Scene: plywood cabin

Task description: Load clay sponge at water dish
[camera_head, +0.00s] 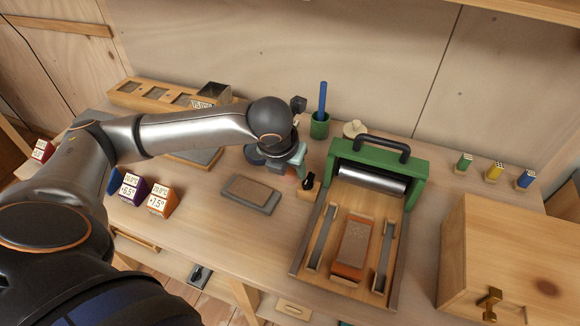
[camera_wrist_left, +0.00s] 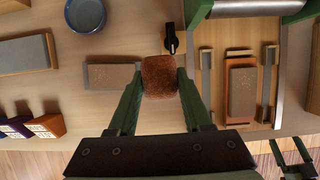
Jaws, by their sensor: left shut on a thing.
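My left gripper (camera_head: 293,172) is shut on a brown, rough-looking clay sponge. The sponge (camera_wrist_left: 158,77) shows clearly between the green fingertips (camera_wrist_left: 160,84) in the left wrist view; in the head view the gripper mostly hides it. The blue water dish (camera_wrist_left: 85,14) is ahead and to the left of the sponge in the wrist view, apart from it. In the head view the dish (camera_head: 254,156) is partly hidden behind my left arm. Dark green prongs at the wrist view's lower right look like my right gripper (camera_wrist_left: 290,150); its opening is unclear.
A grey slab with a brown top (camera_head: 251,192) lies near the gripper. A small black-knobbed block (camera_head: 308,186) is close on the right. The green-framed roller press (camera_head: 414,174) holds an orange-edged brick (camera_head: 352,246). A green cup (camera_head: 319,127) stands behind; numbered cubes (camera_head: 161,200) sit left.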

